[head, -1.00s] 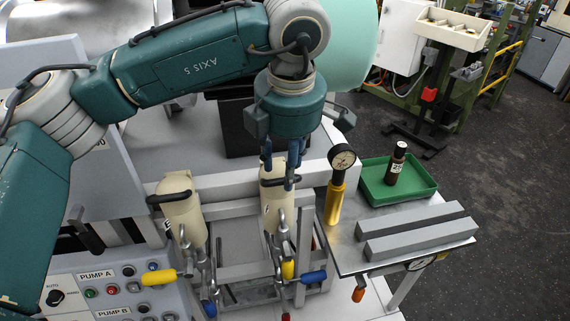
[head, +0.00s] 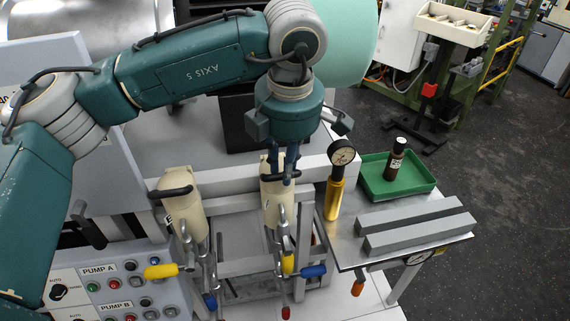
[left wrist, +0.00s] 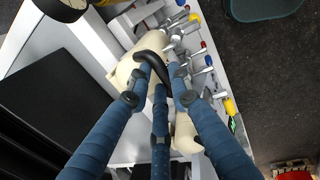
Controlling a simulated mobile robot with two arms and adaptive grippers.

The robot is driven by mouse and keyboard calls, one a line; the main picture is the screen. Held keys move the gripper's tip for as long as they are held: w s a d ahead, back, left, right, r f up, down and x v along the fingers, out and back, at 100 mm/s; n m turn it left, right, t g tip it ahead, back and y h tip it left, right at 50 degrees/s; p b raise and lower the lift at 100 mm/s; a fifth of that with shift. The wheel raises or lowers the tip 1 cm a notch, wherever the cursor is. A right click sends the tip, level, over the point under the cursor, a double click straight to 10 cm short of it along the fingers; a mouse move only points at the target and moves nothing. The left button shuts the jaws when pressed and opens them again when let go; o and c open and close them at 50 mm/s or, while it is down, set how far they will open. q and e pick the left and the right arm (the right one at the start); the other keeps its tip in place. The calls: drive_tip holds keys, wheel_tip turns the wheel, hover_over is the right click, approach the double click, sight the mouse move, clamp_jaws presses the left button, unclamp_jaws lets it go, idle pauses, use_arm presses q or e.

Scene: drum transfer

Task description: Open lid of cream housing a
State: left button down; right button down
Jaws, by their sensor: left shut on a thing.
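Two cream housings stand side by side at the bench front in the head view, a left one (head: 184,214) and a right one (head: 275,207). Each has a black curved lid handle and metal toggle clamps below. I cannot read which one is marked a. My left gripper (head: 283,180) points down at the right housing's top. Its fingers are shut on that housing's black handle (left wrist: 153,55), which shows between the blue fingers in the left wrist view. The right housing's lid looks down; the fingers partly hide it. My right gripper is not in view.
A yellow-handled gauge (head: 335,190) stands just right of the held housing. A metal side table (head: 345,254) carries a green tray (head: 424,183) with a brown bottle (head: 395,160) and two grey bars (head: 418,226). A pump control panel (head: 115,290) is at lower left.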

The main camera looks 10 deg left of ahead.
sight(280, 168)
use_arm(q)
drive_tip(key=shift+w+r+g+p, duration=0.3)
drive_tip(key=shift+r+p, duration=0.2)
drive_tip(key=shift+r, duration=0.1)
drive_tip(key=w+r+g+p, duration=0.2)
drive_tip(key=p, duration=0.1)
drive_tip(key=shift+a+r+h, duration=0.2)
drive_tip(key=shift+a+h, duration=0.2)
drive_tip(key=shift+w+a+r+p, duration=0.3)
drive_tip(key=shift+w+r+p, duration=0.05)
drive_tip(key=shift+w+r, duration=0.4)
drive_tip(key=shift+w+a+r+p, duration=0.15)
drive_tip(key=shift+w+p, duration=0.05)
drive_tip(key=shift+w, duration=0.2)
drive_tip(key=shift+w+a+r+p, duration=0.1)
drive_tip(key=shift+w+a+p, duration=0.1)
drive_tip(key=shift+w, duration=0.15)
drive_tip(key=shift+f, duration=0.1)
